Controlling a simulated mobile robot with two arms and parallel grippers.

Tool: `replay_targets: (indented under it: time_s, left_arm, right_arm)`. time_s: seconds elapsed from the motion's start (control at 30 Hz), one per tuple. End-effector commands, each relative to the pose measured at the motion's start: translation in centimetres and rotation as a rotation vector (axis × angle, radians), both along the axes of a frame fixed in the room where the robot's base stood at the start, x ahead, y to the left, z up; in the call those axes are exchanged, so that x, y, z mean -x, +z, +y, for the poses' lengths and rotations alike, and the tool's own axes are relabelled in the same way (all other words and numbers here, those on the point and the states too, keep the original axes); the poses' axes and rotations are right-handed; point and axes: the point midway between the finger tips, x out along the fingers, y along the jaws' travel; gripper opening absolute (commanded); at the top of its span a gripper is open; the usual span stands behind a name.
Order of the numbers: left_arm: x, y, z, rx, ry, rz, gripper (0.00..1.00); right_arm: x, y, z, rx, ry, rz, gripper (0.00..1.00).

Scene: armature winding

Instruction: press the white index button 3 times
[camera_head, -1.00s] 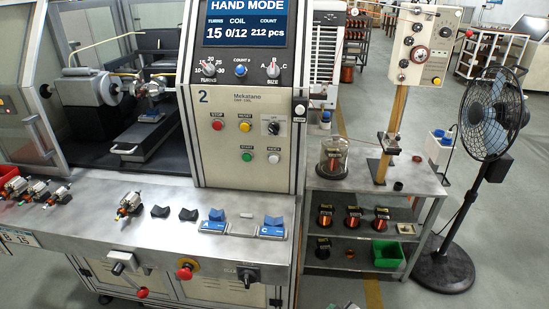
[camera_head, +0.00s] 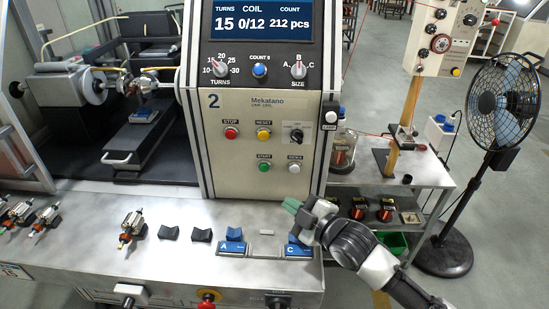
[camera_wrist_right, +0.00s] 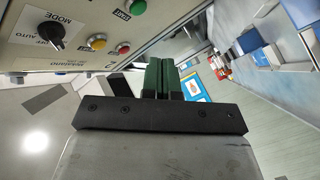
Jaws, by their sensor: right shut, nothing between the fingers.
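The white index button (camera_head: 295,167) is on the lower right of the machine's front panel, right of the green start button (camera_head: 264,167) and below the mode knob (camera_head: 297,131). My right gripper (camera_head: 291,206) is shut and empty, its green fingertips below the index button and apart from the panel, above the bench near the blue C block (camera_head: 299,251). In the right wrist view the closed green fingers (camera_wrist_right: 164,78) show with the green (camera_wrist_right: 138,7), yellow and red buttons and the knob; the white button is not seen there. My left gripper is not in view.
The screen (camera_head: 260,20) reads 15, 0/12 and 212 pcs. A red stop button (camera_head: 231,132) and yellow reset button (camera_head: 264,133) sit above the lower buttons. The blue A block (camera_head: 234,248) and motor parts (camera_head: 133,226) lie on the bench. A side shelf and fan (camera_head: 498,100) stand right.

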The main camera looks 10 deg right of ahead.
Motion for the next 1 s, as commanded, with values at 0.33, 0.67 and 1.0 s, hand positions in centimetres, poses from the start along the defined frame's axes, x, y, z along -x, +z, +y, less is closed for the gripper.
replay_targets:
  time_s: [0.33, 0.67, 1.0]
  left_arm:
    - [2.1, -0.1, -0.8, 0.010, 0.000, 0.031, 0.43]
    - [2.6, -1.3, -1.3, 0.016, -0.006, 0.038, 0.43]
    - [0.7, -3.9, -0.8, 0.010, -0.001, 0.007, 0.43]
  right_arm:
    - [0.1, 0.2, 0.1, 0.002, 0.003, -0.004, 0.00]
    - [-1.7, -0.1, -0.5, 0.004, 0.002, -0.007, 0.00]
    - [-6.3, -0.1, -1.8, 0.004, 0.002, -0.007, 0.00]
